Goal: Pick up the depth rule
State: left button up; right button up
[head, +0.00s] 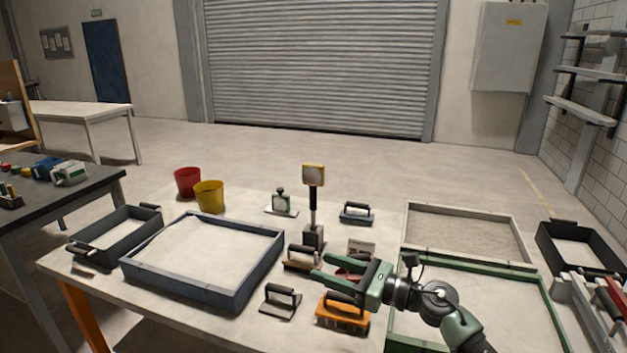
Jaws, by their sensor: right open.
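My right gripper (322,268) reaches in from the lower right over the table, its green fingers pointing left. It is open, and nothing shows held in it. A small red item (346,271) shows partly beside and behind the fingers; I cannot tell whether they touch. An upright tool with a yellow-framed head (313,176) stands on a dark post in a block just behind the gripper. I cannot tell for sure which item is the depth rule; it may be partly hidden by my gripper. My left gripper is out of view.
An orange-backed brush (342,313) and a handled float (281,301) lie close in front of the gripper. A blue-grey sand tray (190,287) is left, a green-framed tray (483,265) right. Yellow (209,197) and red (187,181) buckets stand at the back left.

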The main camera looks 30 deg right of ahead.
aim_at(312, 174)
jog(key=i+l, duration=0.9)
jog(key=i, duration=0.1)
